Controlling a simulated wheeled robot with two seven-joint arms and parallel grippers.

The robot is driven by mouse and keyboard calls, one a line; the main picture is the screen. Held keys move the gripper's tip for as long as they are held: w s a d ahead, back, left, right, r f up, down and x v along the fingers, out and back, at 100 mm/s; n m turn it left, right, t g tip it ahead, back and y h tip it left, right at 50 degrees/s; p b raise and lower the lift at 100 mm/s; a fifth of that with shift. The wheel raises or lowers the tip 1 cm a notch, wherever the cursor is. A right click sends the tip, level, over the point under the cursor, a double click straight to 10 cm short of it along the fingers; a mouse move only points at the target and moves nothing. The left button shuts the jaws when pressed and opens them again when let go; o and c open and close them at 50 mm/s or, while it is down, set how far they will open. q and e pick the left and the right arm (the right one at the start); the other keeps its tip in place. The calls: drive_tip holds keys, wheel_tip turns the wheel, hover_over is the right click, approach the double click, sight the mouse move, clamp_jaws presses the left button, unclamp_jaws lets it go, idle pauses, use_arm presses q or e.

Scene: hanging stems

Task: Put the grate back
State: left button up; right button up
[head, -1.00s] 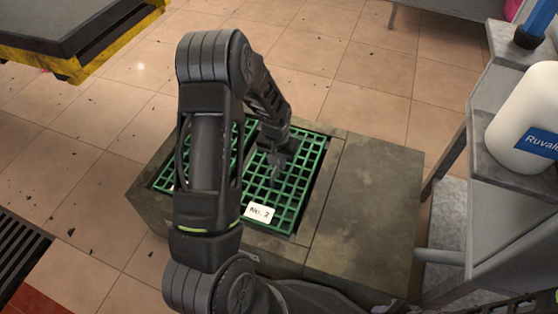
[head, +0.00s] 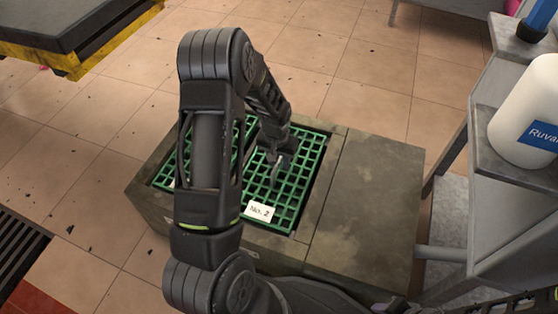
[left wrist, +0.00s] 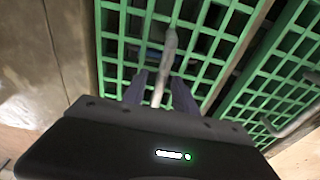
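A green grate panel (head: 290,190) with a white "No. 2" label lies over the opening of a grey stone-like block (head: 365,205); I cannot tell if it sits fully flush. A second green panel shows to its left, partly hidden behind my left arm. My left gripper (head: 277,172) points down at the labelled panel. In the left wrist view, the gripper's fingers (left wrist: 160,90) stand apart on either side of a grey bar-like handle (left wrist: 170,50) on the green grate (left wrist: 215,45). Contact with the handle is unclear. My right gripper is not in view.
A grey shelf unit with a white bottle (head: 525,118) stands at the right. A black-topped, yellow-edged platform (head: 75,35) is at the upper left. A dark floor drain (head: 18,250) lies lower left. Tiled floor beyond the block is open.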

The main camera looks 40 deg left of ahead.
use_arm(q)
drive_tip(key=shift+r, duration=0.1)
drive_tip(key=shift+r, duration=0.25)
wheel_tip(320, 180, up, 12)
drive_tip(key=s+p, duration=0.1)
drive_tip(key=p, duration=0.4)
drive_tip(key=shift+s+d+r, duration=0.2)
drive_tip(key=shift+d+r, duration=0.05)
idle(0.5)
